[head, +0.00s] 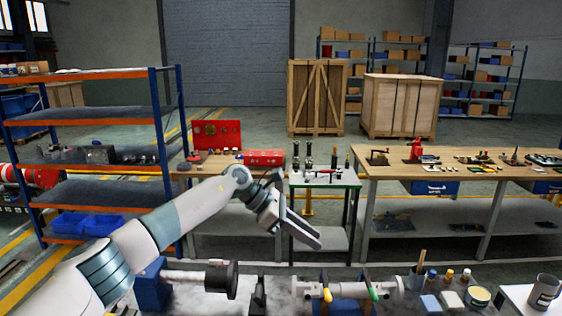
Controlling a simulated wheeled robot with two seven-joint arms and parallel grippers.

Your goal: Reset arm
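My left arm (185,215) comes in from the lower left and reaches out over the near bench. My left gripper (312,240) is at its end, pointing right and slightly down, in front of the small green-edged stand. Its fingers lie close together at this angle, and I cannot tell whether there is a gap. I see nothing held in it. My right arm and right gripper are not in view.
The near bench (215,300) carries a shaft with a dark disc (221,279), a pipe assembly with yellow and green handles (345,291), jars and a mug (543,291). Behind stand a blue-orange shelf rack (85,112), a green-edged stand (322,180) and a tool-laden wooden bench (385,196).

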